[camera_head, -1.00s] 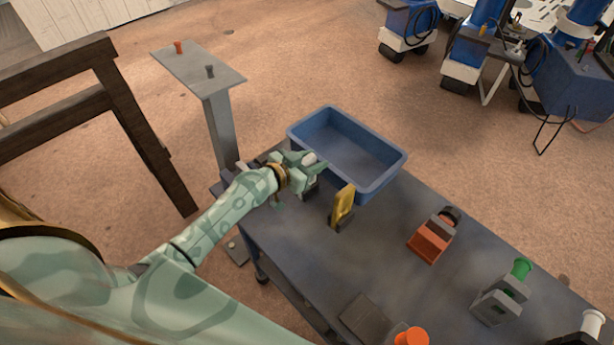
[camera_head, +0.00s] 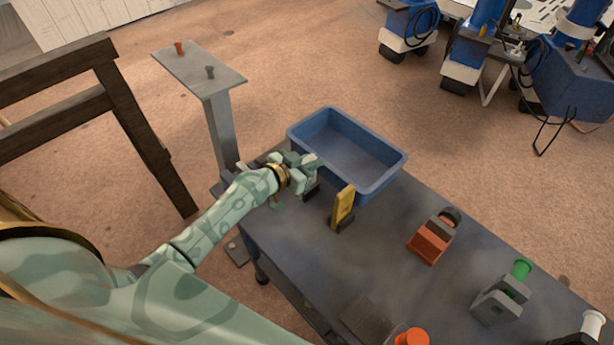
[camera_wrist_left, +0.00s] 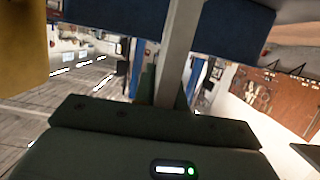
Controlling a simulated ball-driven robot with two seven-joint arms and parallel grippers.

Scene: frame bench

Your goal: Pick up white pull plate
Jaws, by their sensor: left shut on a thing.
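The white pull plate (camera_wrist_left: 178,55) shows in the left wrist view as a narrow pale upright bar, edge-on, between the fingers of my left gripper. My left gripper (camera_head: 312,167) is shut on it at the far left end of the bench, beside the blue bin. In the head view my gripper hides nearly all of the plate. A dark block (camera_head: 312,191) shows just under the gripper; I cannot tell whether the plate still touches it. My right gripper is out of view.
A yellow plate (camera_head: 343,206) stands in a dark base close right of my left gripper. The blue bin (camera_head: 385,183) is just behind. An orange block (camera_head: 428,248) and a green-knobbed grey block (camera_head: 498,302) stand farther right.

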